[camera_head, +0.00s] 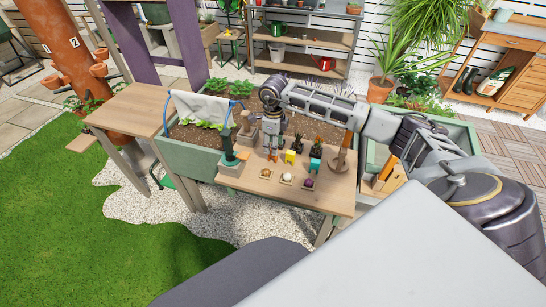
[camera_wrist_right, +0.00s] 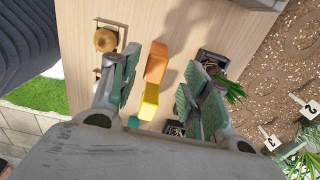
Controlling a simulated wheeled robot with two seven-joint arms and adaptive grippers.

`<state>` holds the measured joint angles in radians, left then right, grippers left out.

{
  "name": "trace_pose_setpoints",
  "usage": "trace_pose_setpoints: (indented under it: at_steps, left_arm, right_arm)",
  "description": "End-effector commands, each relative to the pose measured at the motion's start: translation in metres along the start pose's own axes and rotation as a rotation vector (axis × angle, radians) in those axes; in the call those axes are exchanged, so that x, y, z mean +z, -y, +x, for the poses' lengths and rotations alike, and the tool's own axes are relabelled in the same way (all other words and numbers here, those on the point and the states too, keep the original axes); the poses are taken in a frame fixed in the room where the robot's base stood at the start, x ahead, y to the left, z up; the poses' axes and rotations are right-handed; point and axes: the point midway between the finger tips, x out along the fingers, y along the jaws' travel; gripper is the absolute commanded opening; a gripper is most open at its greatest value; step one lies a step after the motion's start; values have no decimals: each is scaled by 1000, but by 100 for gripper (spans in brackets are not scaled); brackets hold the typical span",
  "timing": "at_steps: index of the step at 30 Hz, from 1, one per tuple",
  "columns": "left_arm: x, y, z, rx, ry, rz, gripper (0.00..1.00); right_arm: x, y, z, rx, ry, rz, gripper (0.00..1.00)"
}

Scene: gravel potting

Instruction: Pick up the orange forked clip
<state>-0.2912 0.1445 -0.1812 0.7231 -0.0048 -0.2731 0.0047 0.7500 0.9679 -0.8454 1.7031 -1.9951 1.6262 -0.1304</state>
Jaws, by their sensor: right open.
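The orange forked clip (camera_wrist_right: 156,62) is on the wooden table top (camera_wrist_right: 140,15), between and slightly beyond the fingers in the right wrist view. In the head view only a little orange (camera_head: 275,154) shows at my right gripper's tips. My right gripper (camera_head: 271,150) points down over the table; in the wrist view its green-padded fingers (camera_wrist_right: 158,98) are spread on either side of the clip line. I see no contact with the clip. A yellow clip (camera_wrist_right: 149,101) lies beside the orange one, and a teal one (camera_head: 315,164) is farther right in the head view. My left gripper is out of view.
Small trays with round items (camera_head: 287,178) line the table's front. Small dark plant pots (camera_head: 317,150) stand behind the clips. A soil planter (camera_head: 190,140) lies behind.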

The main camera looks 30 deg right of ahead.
Motion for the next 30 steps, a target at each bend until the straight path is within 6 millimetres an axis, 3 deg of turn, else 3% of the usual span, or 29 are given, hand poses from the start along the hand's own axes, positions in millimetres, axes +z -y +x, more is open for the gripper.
trace_pose_setpoints:
  at_steps: [15,30]
  left_arm:
    - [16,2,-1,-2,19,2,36]
    - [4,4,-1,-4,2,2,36]
  right_arm:
    - [0,-6,47,1,-2,0,46]
    - [0,-6,49,0,-1,0,46]
